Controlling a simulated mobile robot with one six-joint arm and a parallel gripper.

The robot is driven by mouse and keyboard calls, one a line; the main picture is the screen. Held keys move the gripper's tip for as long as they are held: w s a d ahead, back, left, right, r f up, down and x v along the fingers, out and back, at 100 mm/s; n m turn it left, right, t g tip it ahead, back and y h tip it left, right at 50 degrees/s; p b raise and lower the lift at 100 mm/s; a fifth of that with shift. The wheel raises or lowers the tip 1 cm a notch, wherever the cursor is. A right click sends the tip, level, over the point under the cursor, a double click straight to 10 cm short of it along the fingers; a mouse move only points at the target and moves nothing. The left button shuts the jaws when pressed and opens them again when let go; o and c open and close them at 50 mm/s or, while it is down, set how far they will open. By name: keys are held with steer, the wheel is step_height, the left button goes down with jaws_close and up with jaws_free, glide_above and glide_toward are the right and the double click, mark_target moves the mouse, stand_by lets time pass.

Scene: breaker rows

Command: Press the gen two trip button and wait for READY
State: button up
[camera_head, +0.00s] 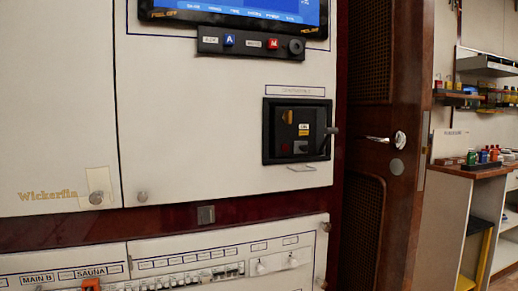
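A black recessed breaker unit (270,128) is set in the white panel at right of centre, under a small label (302,91) that seems to read GENERATOR 2. On its face are a yellow-orange mark (287,116), a small yellow and white indicator (303,129) too small to read, a dim red button (285,149) and a dark grey button (301,147). Which button is the trip button I cannot tell. A dark handle (331,130) sticks out at its right side. My gripper is not in view.
Above is a blue screen (250,8) over a strip with blue A and red M buttons (273,43). A row of small breakers (205,274) lies below. A dark wooden door (405,110) with a metal handle stands right of the panel. Shelves are at far right.

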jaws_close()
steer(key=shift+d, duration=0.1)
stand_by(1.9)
